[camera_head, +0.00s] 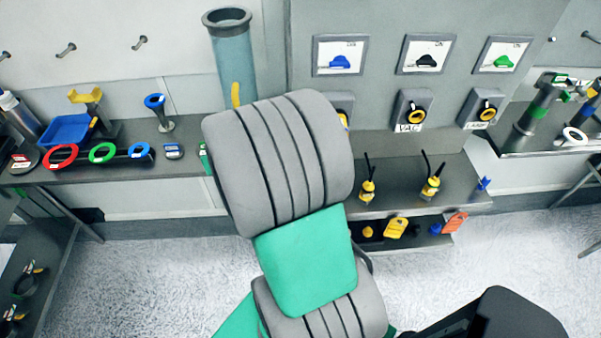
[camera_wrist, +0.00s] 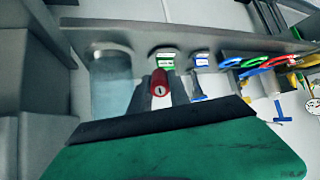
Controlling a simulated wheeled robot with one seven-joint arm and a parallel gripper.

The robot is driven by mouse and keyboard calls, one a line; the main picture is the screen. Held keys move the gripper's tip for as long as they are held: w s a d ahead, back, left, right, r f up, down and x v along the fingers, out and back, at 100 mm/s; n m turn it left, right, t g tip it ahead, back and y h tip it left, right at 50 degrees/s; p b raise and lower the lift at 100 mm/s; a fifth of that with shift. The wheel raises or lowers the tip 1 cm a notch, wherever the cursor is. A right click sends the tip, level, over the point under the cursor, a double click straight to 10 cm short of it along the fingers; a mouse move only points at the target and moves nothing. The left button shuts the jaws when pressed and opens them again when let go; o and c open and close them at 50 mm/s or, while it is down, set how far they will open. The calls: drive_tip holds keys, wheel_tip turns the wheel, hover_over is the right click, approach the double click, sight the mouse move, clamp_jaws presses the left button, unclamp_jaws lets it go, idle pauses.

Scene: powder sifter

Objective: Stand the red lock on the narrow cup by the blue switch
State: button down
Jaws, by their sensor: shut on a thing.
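The red lock (camera_wrist: 159,83) shows in the wrist view, between the dark fingers of my gripper (camera_wrist: 160,95), which is shut on it. In the head view my arm hides the gripper and the lock. The blue switch (camera_head: 339,63) is on a white plate at the left of the grey panel's top row. Below it a grey socket box with a yellow part (camera_head: 343,108) is mostly hidden behind my arm. I cannot make out the narrow cup for certain in either view.
A tall clear tube (camera_head: 232,58) stands left of the panel. The left shelf (camera_head: 40,178) holds red, green and blue rings, a blue bin (camera_head: 68,130) and a labelled blue lock (camera_head: 173,151). Black (camera_head: 426,60) and green (camera_head: 502,61) switches sit farther right. Yellow items stand on the shelf below.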

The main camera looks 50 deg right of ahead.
drive_tip(key=s+d+f+m+g+y, duration=0.1)
drive_tip(key=s+d+m+g, duration=0.2)
drive_tip(key=s, duration=0.4)
drive_tip(key=s+d+f+g+y+p, duration=0.1)
drive_tip(key=s+d+f+g+y, duration=0.2)
drive_tip(key=s, duration=0.4)
drive_tip(key=s+d+m+g, duration=0.25)
drive_tip(key=s+d, duration=0.25)
drive_tip(key=s, duration=0.3)
drive_tip(key=shift+n+g, duration=0.25)
drive_tip(key=shift+g, duration=0.1)
drive_tip(key=shift+w+f+b, duration=0.2)
drive_tip(key=shift+f+b, duration=2.35)
drive_tip(key=shift+f, duration=1.05)
drive_tip(key=shift+f, duration=0.35)
drive_tip(key=c, duration=1.1)
unclamp_jaws()
drive_tip(key=shift+c, duration=0.2)
